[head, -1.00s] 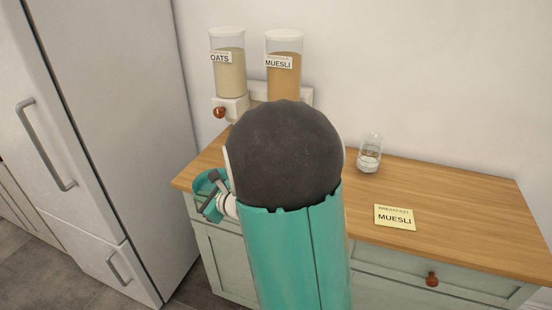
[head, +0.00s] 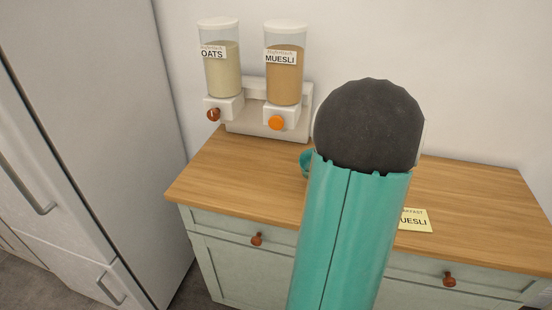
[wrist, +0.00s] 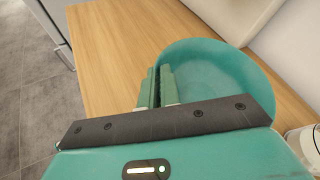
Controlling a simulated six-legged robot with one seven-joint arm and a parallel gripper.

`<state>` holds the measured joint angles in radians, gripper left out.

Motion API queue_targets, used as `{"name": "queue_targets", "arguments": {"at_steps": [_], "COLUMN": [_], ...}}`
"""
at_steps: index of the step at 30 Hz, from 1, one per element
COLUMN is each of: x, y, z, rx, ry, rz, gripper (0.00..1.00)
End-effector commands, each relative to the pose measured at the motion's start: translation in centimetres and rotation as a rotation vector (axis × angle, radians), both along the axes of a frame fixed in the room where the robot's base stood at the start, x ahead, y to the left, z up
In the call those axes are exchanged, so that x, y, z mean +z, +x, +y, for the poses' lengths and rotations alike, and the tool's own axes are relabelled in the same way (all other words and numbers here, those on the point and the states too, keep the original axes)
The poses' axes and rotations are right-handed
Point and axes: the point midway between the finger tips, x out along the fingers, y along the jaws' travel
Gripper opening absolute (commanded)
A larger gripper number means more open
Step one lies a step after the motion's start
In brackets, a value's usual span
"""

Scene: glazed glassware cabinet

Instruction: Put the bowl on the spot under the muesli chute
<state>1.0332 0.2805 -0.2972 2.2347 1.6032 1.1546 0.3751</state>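The teal bowl (wrist: 215,80) is in the upper middle of the wrist view, above or on the wood counter; its height is unclear. My gripper (wrist: 158,78) is at the bowl's left rim, its two fingers close together with the rim between them. In the head view my arm hides the gripper and most of the bowl. A small teal curve (head: 306,162) shows left of my arm, bowl or gripper. The muesli dispenser (head: 284,75) stands at the back of the counter, with an orange knob (head: 276,122) on its chute. The spot under it looks empty.
The oats dispenser (head: 221,75) stands left of the muesli one, on the same white stand (head: 250,128). A yellow muesli note (head: 416,221) lies on the counter (head: 235,175), partly behind my arm. A tall fridge (head: 100,130) is at left. The counter's left front is clear.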

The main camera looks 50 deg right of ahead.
Motion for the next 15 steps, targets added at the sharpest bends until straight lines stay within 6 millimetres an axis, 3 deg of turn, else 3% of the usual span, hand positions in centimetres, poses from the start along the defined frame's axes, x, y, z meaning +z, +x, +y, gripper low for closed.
{"name": "queue_targets", "arguments": {"at_steps": [5,15], "x": [0.0,0.0], "y": [1.9,10.1], "z": [-0.1,-0.5], "rx": [0.004,0.005], "ry": [0.0,-0.001], "rz": [-0.002,-0.002], "gripper": [0.0,0.0]}}
